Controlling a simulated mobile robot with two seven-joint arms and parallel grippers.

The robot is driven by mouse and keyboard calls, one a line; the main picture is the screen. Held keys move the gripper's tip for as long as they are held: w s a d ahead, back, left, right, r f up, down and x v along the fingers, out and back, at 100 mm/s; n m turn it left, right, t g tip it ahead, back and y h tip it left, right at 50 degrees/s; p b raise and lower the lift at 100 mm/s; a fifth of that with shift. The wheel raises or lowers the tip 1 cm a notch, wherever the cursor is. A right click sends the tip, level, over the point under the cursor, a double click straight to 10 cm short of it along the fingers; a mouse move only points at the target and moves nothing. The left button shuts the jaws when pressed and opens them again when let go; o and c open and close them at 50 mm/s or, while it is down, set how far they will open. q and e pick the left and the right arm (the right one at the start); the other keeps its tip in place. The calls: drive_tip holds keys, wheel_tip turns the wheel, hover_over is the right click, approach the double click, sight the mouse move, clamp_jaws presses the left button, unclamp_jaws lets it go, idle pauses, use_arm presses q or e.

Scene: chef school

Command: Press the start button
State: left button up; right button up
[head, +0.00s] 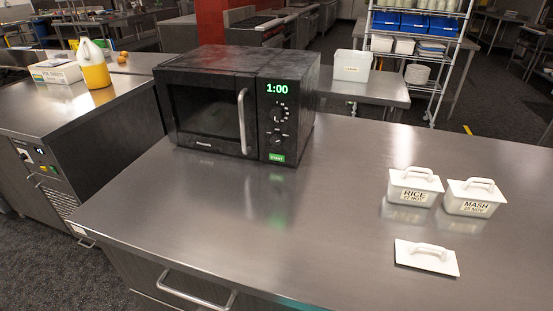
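A black microwave (240,104) stands on the steel counter, its door shut and its silver vertical handle facing me. Its green display reads 1:00. The green start button (277,157) is at the bottom of the control panel, below the knobs, and its label reads START. Neither my left nor my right gripper shows in the head view.
On the steel counter (200,215), white lidded containers labelled RICE (413,193) and MASH (470,206) stand at the right. A loose white lid (426,263) lies in front of them. The counter in front of the microwave is clear. A yellow jug (94,72) stands on the left unit.

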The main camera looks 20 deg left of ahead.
use_arm(q)
clamp_jaws()
idle(0.3)
drive_tip(key=shift+a, duration=0.1)
idle(1.1)
